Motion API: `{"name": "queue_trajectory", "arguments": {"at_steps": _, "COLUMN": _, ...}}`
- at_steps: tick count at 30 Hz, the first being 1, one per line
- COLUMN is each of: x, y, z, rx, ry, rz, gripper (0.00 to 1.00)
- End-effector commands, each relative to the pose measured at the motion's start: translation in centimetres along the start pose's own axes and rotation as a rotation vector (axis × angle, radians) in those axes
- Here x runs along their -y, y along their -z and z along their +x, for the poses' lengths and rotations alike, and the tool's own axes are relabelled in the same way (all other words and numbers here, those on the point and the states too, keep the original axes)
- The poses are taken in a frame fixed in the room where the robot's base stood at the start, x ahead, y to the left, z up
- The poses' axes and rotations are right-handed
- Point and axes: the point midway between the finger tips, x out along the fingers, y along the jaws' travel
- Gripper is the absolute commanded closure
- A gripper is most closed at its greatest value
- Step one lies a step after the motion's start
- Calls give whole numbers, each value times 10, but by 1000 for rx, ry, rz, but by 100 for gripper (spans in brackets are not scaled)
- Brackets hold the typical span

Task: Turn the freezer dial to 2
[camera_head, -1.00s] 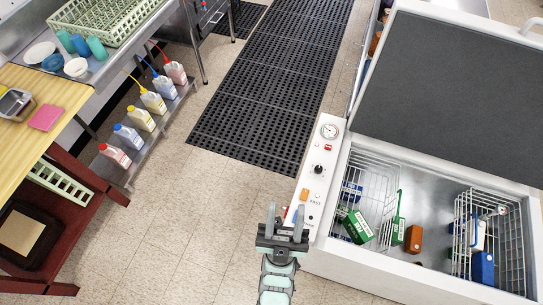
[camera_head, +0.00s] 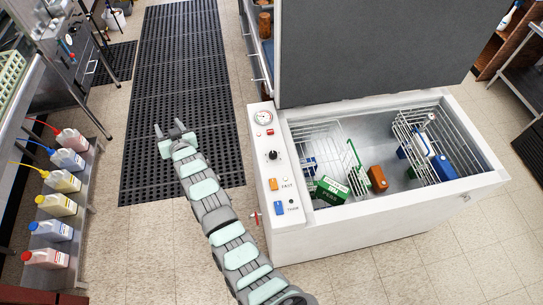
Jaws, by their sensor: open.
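The chest freezer (camera_head: 350,232) stands at the right with its lid (camera_head: 370,45) raised. Its white control panel (camera_head: 285,219) runs along the left end of the top. The black dial (camera_head: 273,155) sits on that panel below a round gauge (camera_head: 263,118). The dial's numbers are too small to read. An orange switch (camera_head: 273,184) and a blue switch (camera_head: 279,207) lie nearer the front. My gripper (camera_head: 170,130) is open and empty above the dark floor mat, left of the panel and well apart from the dial.
Wire baskets (camera_head: 440,150) and several cartons, one a green box (camera_head: 330,190), lie inside the freezer. Several jugs (camera_head: 62,181) stand on a low shelf at the left. The black mat (camera_head: 170,60) and the tiled floor between are clear.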

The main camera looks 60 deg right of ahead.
Motion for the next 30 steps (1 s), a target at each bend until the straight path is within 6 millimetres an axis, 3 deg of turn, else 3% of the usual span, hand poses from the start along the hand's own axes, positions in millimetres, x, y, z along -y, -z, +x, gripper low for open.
{"name": "queue_trajectory", "arguments": {"at_steps": 1, "x": -32, "y": -3, "z": 14, "rx": 80, "ry": -41, "rz": 16, "gripper": 48}}
{"name": "queue_trajectory", "arguments": {"at_steps": 3, "x": -72, "y": -14, "z": 22, "rx": 224, "ry": -92, "rz": 38, "gripper": 48}}
{"name": "queue_trajectory", "arguments": {"at_steps": 7, "x": -143, "y": -33, "z": 10, "rx": 496, "ry": -182, "rz": 88, "gripper": 48}}
{"name": "queue_trajectory", "arguments": {"at_steps": 11, "x": -210, "y": -39, "z": -32, "rx": 756, "ry": -275, "rz": 147, "gripper": 48}}
{"name": "queue_trajectory", "arguments": {"at_steps": 15, "x": -259, "y": -41, "z": -95, "rx": 1002, "ry": -358, "rz": 211, "gripper": 48}}
{"name": "queue_trajectory", "arguments": {"at_steps": 21, "x": -292, "y": -33, "z": -161, "rx": 1202, "ry": -430, "rz": 273, "gripper": 48}}
{"name": "queue_trajectory", "arguments": {"at_steps": 26, "x": -298, "y": -36, "z": -175, "rx": 1247, "ry": -444, "rz": 288, "gripper": 48}}
{"name": "queue_trajectory", "arguments": {"at_steps": 30, "x": -300, "y": -56, "z": -171, "rx": 1252, "ry": -444, "rz": 289, "gripper": 48}}
